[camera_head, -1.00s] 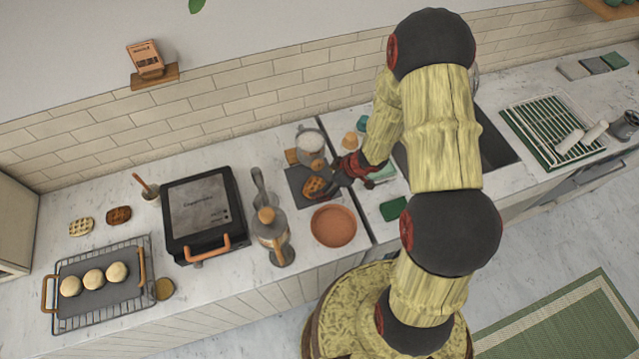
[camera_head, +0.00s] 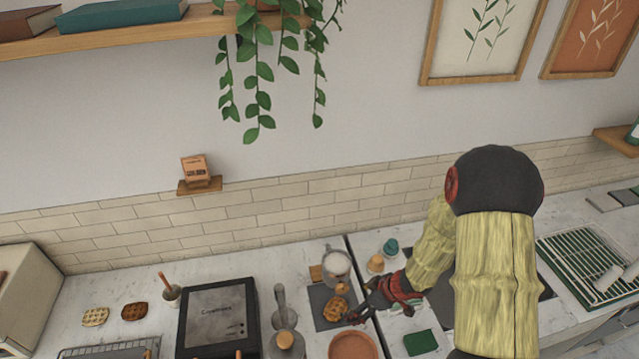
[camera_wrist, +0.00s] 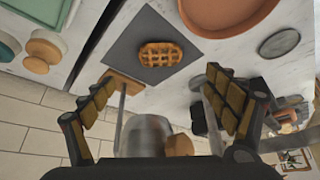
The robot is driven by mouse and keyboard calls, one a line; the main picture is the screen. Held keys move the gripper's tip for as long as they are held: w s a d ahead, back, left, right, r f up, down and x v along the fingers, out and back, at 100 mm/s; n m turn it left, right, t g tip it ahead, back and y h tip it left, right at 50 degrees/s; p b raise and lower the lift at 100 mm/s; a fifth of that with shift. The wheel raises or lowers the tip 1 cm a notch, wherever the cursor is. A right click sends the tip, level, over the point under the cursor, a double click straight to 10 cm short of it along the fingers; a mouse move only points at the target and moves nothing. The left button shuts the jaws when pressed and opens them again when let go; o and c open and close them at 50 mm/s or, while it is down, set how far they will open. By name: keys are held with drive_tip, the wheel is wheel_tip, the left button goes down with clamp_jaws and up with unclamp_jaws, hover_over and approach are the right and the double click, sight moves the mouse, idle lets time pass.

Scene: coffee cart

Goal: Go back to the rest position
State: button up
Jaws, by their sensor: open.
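My gripper (camera_head: 358,308) is above the counter, beside a dark grey square mat (camera_head: 322,296). In the wrist view my gripper (camera_wrist: 160,100) has its two fingers spread wide with nothing between them. A golden waffle (camera_wrist: 157,54) lies on the mat, apart from the fingers; it also shows in the head view (camera_head: 336,308). A glass container with white contents (camera_head: 337,263) stands behind the mat, and a terracotta dish (camera_head: 353,346) lies in front of it.
A black waffle maker (camera_head: 217,318) and a bottle with a wooden top (camera_head: 285,340) stand left of the mat. A green sponge-like block (camera_head: 420,342) and a drying rack (camera_head: 592,262) are to the right. A wall shelf (camera_head: 150,36) with a trailing plant is above.

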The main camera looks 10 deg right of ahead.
drive_tip(key=s+d+f+m+g+h, duration=0.1)
drive_tip(key=s+d+f+m+h, duration=0.2)
drive_tip(key=d, duration=0.5)
drive_tip(key=s+d+r+m+g+h+b, duration=0.2)
drive_tip(key=s+d+r+m+h+b, duration=0.25)
drive_tip(key=r, duration=0.45)
drive_tip(key=s+a+r+t+y+b, duration=0.1)
drive_tip(key=s+a+r+t+b, duration=0.1)
drive_tip(key=s+a+r+b, duration=0.3)
drive_tip(key=s+a+r+m+t+y+b, duration=0.1)
drive_tip(key=s+a+r+t+y+b, duration=0.1)
drive_tip(key=s+a+r+b, duration=0.4)
drive_tip(key=a+b, duration=0.5)
drive_tip(key=shift+a+r, duration=0.2)
drive_tip(key=shift+a, duration=0.2)
drive_tip(key=shift+s+m, duration=0.1)
drive_tip(key=shift+m, duration=0.15)
drive_tip(key=shift+c, duration=0.4)
